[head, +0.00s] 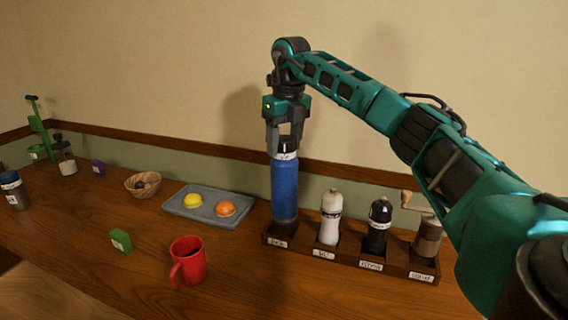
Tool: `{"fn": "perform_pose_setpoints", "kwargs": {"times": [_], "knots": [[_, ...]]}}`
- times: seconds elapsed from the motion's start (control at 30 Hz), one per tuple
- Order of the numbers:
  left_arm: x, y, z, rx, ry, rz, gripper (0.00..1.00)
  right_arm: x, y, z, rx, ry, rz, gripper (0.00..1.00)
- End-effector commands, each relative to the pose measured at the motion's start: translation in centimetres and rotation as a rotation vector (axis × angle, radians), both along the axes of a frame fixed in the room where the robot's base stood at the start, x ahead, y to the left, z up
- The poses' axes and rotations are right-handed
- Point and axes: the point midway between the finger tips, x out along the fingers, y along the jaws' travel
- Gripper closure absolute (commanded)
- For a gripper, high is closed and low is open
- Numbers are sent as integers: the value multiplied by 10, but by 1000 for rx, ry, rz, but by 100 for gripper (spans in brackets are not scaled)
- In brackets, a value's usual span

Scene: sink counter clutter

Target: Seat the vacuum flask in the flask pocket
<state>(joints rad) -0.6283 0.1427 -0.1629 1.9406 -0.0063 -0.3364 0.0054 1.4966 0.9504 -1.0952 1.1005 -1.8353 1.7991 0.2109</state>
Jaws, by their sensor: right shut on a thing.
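The vacuum flask (285,188) is a tall blue cylinder with a dark cap and a pale band near its top. My right gripper (285,146) points down and is shut on the flask's cap. The flask is upright over the leftmost pocket of a dark wooden rack (345,257), which has a small label on its front. Its base is at or just above the pocket; I cannot tell whether it touches the pocket floor. The left gripper is not in view.
The rack also holds a white mill (330,217), a black mill (377,228) and a grinder with a crank (427,238).

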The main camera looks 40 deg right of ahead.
Motion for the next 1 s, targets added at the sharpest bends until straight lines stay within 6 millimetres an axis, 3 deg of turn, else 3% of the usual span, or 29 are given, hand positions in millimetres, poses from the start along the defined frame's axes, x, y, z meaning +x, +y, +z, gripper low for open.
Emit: {"fn": "perform_pose_setpoints", "kwargs": {"times": [0.27,0.5,0.87,0.9,1.0], "knots": [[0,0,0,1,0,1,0,0,0,-20,0,-2,0,100],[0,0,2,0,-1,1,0,0,0,-52,0,-2,0,100],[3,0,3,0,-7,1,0,1,0,-57,1,-3,0,100],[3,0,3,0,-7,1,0,0,0,-58,0,-1,0,42],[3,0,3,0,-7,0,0,0,0,-58,0,-1,0,32]]}}
